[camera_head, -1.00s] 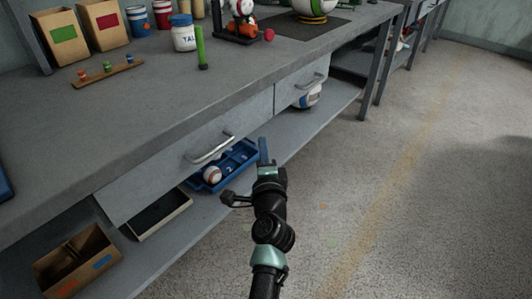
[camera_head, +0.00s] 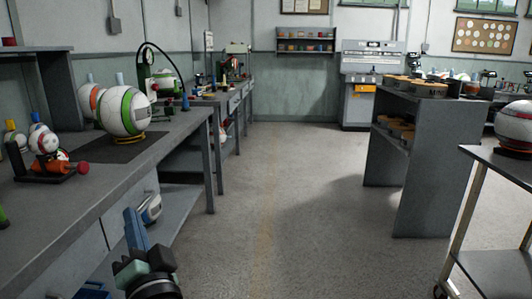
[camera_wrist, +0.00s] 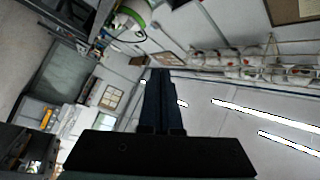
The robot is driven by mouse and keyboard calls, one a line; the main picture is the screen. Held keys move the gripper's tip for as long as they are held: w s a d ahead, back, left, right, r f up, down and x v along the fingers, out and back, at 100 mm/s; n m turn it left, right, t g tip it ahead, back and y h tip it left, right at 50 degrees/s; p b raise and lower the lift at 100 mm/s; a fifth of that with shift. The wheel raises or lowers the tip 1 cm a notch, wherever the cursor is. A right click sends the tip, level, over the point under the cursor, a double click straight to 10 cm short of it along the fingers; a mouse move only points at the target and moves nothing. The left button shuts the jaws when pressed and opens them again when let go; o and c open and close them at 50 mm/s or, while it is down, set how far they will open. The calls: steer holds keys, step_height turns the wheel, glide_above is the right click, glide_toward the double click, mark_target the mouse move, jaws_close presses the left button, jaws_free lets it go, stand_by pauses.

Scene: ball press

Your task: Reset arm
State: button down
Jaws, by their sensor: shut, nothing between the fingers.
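My gripper (camera_head: 135,228) is at the bottom left of the head view, pointing upward beside the front of the workbench (camera_head: 95,190). Its blue fingers are together with nothing between them. In the wrist view the closed fingers (camera_wrist: 160,95) point up across the picture, with the ceiling and its lights behind. The gripper is clear of the bench's drawers and lower shelf. Most of the arm is below the head view's edge.
A large white and green ball (camera_head: 122,110) sits on a dark mat on the bench. An open aisle (camera_head: 270,200) runs ahead. A grey shelf unit (camera_head: 425,165) and a metal cart (camera_head: 500,165) stand on the right.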

steer(key=s+d+r+n+t+h, duration=0.2)
steer(key=d+r+t, duration=0.1)
steer(key=d+r, duration=0.4)
steer(key=s+d+r+n+t+h, duration=0.1)
steer(key=s+d+r+n+t, duration=0.3)
steer(key=r, duration=0.6)
steer(key=s+d+r+m+t+h, duration=0.2)
steer(key=s+d+r+t+h, duration=0.1)
steer(key=s+d+r+h, duration=0.65)
step_height(320, 180, up, 38)
steer(key=d+p, duration=0.2)
steer(key=p, duration=3.4)
steer(key=shift+s+y, duration=0.2)
steer(key=shift+y, duration=0.25)
